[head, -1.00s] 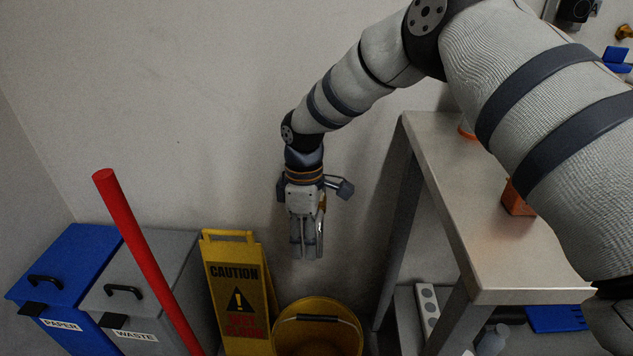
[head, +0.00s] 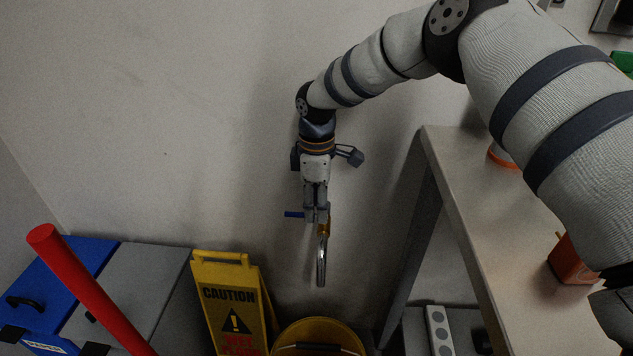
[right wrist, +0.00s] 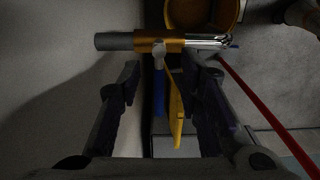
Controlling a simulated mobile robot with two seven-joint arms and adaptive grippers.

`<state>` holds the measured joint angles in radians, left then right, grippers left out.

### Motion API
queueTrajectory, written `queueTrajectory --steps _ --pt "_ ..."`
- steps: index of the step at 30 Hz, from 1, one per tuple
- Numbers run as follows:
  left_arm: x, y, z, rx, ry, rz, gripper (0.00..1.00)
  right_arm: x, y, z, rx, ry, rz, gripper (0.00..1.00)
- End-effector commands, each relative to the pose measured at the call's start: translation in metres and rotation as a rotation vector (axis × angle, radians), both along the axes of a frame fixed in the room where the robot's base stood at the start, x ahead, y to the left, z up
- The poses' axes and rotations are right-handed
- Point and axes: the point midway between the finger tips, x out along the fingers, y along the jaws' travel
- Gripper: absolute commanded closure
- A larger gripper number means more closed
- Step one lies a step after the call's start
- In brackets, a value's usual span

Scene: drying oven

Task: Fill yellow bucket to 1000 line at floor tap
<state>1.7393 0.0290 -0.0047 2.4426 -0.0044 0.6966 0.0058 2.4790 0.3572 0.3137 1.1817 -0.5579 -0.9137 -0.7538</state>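The floor tap (head: 321,262) shows in the head view with a chrome spout pointing down, a brass body and a blue lever end. My right gripper (head: 316,214) is at the top of the tap and partly covers it. In the right wrist view the tap (right wrist: 150,40) lies across, just beyond the fingertips. There my right gripper (right wrist: 162,68) has its fingers apart, with the tap's short stem between their tips. I cannot tell if they touch. The yellow bucket (head: 318,328) stands below the spout, cut off by the frame; its inside and 1000 line are hidden. My left gripper is out of view.
A yellow caution sign (head: 231,305) stands left of the bucket. Further left are a grey bin (head: 150,275), a blue bin (head: 85,255) and a red pole (head: 85,285). A table (head: 480,230) stands on the right with an orange container (head: 572,262).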

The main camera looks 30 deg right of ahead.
Motion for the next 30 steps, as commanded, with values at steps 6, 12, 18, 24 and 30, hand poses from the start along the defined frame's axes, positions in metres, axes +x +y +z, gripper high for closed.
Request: queueTrajectory --steps 6,12,18,24,30 --pt "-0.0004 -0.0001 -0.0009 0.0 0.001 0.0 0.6 0.0005 -0.0003 -0.0114 0.0 -0.002 -0.001 0.68" --pt "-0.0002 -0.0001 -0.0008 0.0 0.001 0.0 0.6 0.0005 -0.0002 -0.0112 0.0 -0.002 -0.001 0.74" --pt "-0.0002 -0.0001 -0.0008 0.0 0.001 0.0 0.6 0.0003 -0.0002 -0.0111 0.0 -0.002 -0.001 1.0" --pt "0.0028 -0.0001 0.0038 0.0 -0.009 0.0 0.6 -0.0021 0.0011 -0.0088 0.001 -0.002 0.136 1.0" --pt "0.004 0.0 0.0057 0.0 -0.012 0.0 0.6 -0.0042 0.0023 -0.0107 0.0 -0.001 0.305 1.0"
